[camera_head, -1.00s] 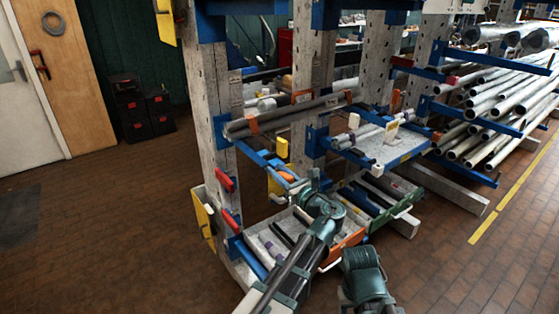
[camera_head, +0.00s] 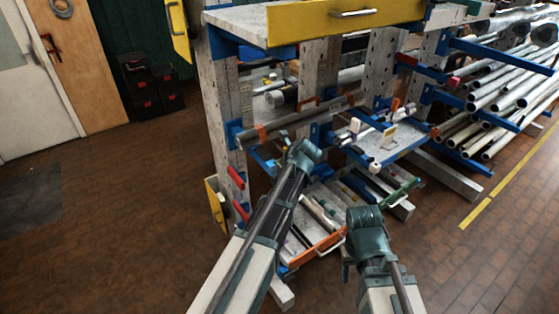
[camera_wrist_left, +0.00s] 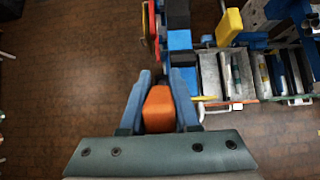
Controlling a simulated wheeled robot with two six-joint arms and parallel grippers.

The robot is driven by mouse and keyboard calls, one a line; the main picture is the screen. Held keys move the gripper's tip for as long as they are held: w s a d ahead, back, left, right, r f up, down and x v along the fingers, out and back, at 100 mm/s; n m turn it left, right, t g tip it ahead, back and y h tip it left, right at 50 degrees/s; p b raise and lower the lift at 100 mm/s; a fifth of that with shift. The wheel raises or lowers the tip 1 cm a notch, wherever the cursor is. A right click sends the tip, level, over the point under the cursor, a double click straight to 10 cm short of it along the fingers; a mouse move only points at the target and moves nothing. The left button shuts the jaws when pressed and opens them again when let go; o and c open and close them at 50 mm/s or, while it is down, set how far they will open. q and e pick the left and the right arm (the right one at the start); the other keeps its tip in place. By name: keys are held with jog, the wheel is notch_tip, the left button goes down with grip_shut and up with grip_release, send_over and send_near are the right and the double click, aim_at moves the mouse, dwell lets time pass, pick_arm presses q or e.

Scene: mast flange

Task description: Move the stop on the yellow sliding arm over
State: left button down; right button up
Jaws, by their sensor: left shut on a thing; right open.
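In the left wrist view an orange block (camera_wrist_left: 159,108), seemingly the stop, is between the blue fingers of my left gripper (camera_wrist_left: 161,78), which are shut on it. A dark piece and blue parts (camera_wrist_left: 180,40) lie just beyond the fingertips. A yellow block (camera_wrist_left: 229,27) stands up to their right. I cannot tell which yellow part is the sliding arm. In the head view my left gripper (camera_head: 303,153) is at the front of the rack, its fingers and the orange block hidden. My right gripper (camera_head: 366,225) is lower right, empty; its fingertips are hidden.
The rack's upright (camera_head: 223,110) is left of my left gripper. A yellow-fronted shelf (camera_head: 345,20) is above. Below is an orange-fronted tray (camera_head: 318,249) with tubes; a blue-armed shelf (camera_head: 400,142) is to the right. The brick floor at left is clear.

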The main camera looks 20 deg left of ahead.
pick_arm(q)
jog(key=shift+w+a+r+g+h+p, duration=0.35)
jog(key=shift+w+a+g+h+p, duration=0.4)
jog(key=shift+p, duration=0.4)
jog(key=shift+w+a+f+g+h+p, duration=0.15)
jog(key=shift+a+g+h+p, duration=0.2)
jog(key=shift+h, duration=0.25)
jog(key=shift+w+a+f+g+h+p, duration=0.1)
jog(key=shift+a+g+h+p, duration=0.1)
jog(key=shift+g+h+p, duration=0.25)
pick_arm(e)
jog(key=shift+r, duration=2.4)
pick_arm(q)
jog(key=c, duration=0.6)
grip_release()
jog(key=shift+a, duration=0.1)
jog(key=shift+c, duration=0.2)
pick_arm(e)
jog(key=shift+r, duration=0.1)
pick_arm(q)
jog(key=p+v, duration=0.7)
jog(key=shift+r, duration=0.25)
pick_arm(e)
notch_tip(320, 180, up, 7)
